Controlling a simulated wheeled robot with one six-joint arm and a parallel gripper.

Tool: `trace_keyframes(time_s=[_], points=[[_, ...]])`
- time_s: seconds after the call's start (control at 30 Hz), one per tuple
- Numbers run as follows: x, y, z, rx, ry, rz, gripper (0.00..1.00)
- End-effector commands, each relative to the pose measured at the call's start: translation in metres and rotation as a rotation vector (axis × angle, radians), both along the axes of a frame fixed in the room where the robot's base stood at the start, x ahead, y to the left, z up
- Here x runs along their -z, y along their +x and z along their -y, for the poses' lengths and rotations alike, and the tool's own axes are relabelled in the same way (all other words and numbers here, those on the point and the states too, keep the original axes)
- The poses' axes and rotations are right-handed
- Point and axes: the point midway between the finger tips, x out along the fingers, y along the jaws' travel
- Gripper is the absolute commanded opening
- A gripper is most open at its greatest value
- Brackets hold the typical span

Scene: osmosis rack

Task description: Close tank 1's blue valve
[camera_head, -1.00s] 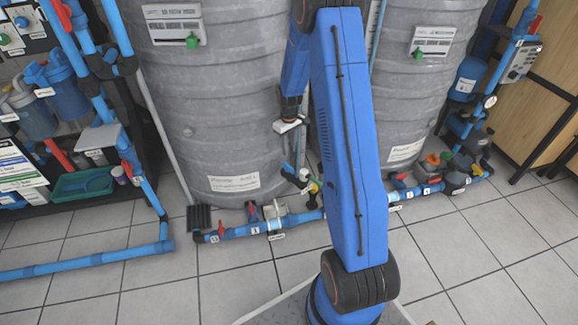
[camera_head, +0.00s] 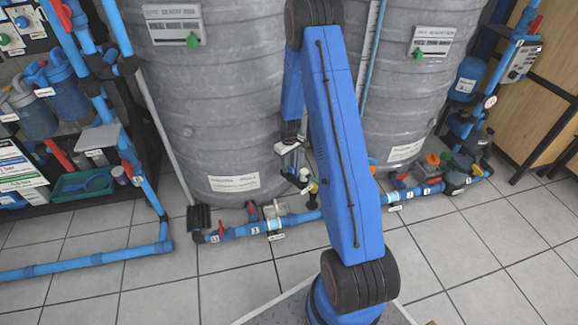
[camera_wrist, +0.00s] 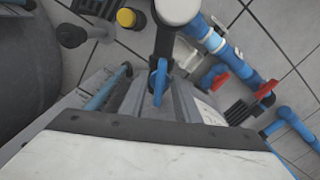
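The blue valve handle (camera_wrist: 160,80) shows in the wrist view on a dark vertical fitting under a white cap. My gripper (camera_wrist: 152,92) reaches toward it, with the handle between or just beyond its grey fingers. The fingers look apart; I cannot tell whether they touch the handle. In the head view my gripper (camera_head: 292,165) points down in front of the left grey tank (camera_head: 232,120), beside the white-capped pipe fitting (camera_head: 304,174). The blue handle is hard to pick out there, and my arm covers part of the area.
A blue floor pipe (camera_head: 242,231) with red-handled valves (camera_head: 252,209) runs along the tank's foot. A second grey tank (camera_head: 405,100) stands to the right. A rack with blue pipes and a green tray (camera_head: 85,183) is at left. Tiled floor in front is mostly clear.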

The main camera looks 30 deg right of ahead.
Motion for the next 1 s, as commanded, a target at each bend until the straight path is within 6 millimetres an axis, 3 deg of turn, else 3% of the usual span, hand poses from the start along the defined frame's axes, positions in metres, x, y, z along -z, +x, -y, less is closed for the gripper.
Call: trace_keyframes(time_s=[0.1, 0.23, 0.67, 1.0], points=[[-0.0001, 0.0000, 0.0000, 0.000, 0.000, 0.000, 0.29], [-0.0002, 0.0000, 0.0000, 0.000, 0.000, 0.000, 0.00], [-0.0003, -0.0001, -0.0002, 0.049, 0.000, 0.000, 0.00], [-0.0004, -0.0001, -0.0011, 0.284, 0.000, 0.000, 0.00]])
